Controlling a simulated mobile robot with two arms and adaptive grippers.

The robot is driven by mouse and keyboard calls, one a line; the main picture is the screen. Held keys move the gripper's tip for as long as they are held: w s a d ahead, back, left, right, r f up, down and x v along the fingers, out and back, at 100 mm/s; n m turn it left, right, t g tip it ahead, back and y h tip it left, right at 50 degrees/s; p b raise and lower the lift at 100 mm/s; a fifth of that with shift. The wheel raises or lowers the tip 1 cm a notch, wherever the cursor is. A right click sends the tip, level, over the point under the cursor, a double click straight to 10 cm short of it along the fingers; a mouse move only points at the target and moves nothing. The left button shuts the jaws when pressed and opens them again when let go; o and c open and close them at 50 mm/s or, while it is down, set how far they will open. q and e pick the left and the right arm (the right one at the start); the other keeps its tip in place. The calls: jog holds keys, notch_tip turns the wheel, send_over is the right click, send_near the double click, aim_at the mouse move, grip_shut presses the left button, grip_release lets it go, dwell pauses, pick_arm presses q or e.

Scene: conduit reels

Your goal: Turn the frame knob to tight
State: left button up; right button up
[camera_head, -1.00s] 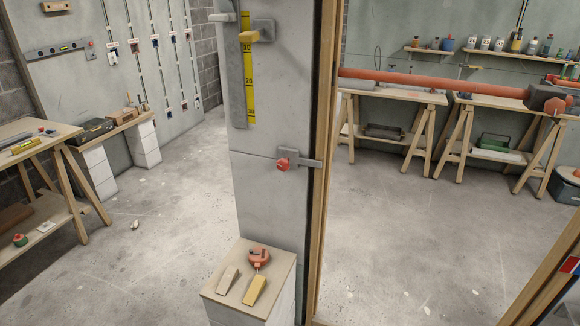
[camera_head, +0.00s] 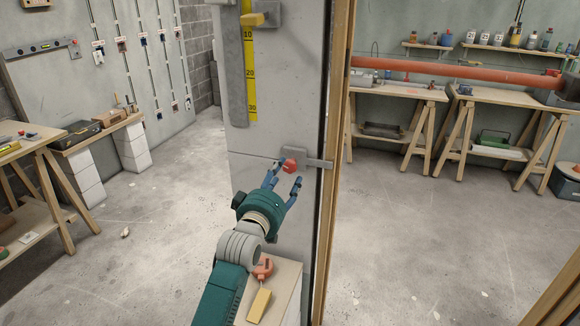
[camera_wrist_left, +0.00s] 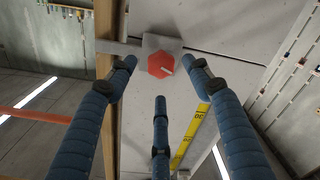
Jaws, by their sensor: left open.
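The frame knob is a red knob (camera_head: 290,165) on a grey bracket (camera_head: 314,161) fixed between the grey pillar and the wooden frame (camera_head: 338,130). In the left wrist view the red knob (camera_wrist_left: 161,65) is hexagonal with a small pale pointer towards its right side. My left gripper (camera_head: 283,180) is open just below and in front of the knob. In the left wrist view its blue fingers (camera_wrist_left: 160,80) are spread around the knob's sides and below, apart from it, with nothing held. My right gripper is not in view.
A yellow scale (camera_head: 249,75) and a yellow-handled clamp (camera_head: 254,20) are on the pillar above. Below, a small stand (camera_head: 284,285) bears a red tape-like item (camera_head: 263,267) and a yellow wedge (camera_head: 259,305). A red bar (camera_head: 450,71) spans right of the frame.

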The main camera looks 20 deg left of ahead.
aim_at(288, 169)
pick_arm(q)
jog(key=w, duration=0.5)
jog(key=shift+w+f, duration=0.1)
jog(key=shift+w, duration=0.3)
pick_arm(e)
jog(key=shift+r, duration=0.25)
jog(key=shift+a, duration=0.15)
pick_arm(q)
jog(key=shift+c, duration=1)
jog(key=c, duration=1)
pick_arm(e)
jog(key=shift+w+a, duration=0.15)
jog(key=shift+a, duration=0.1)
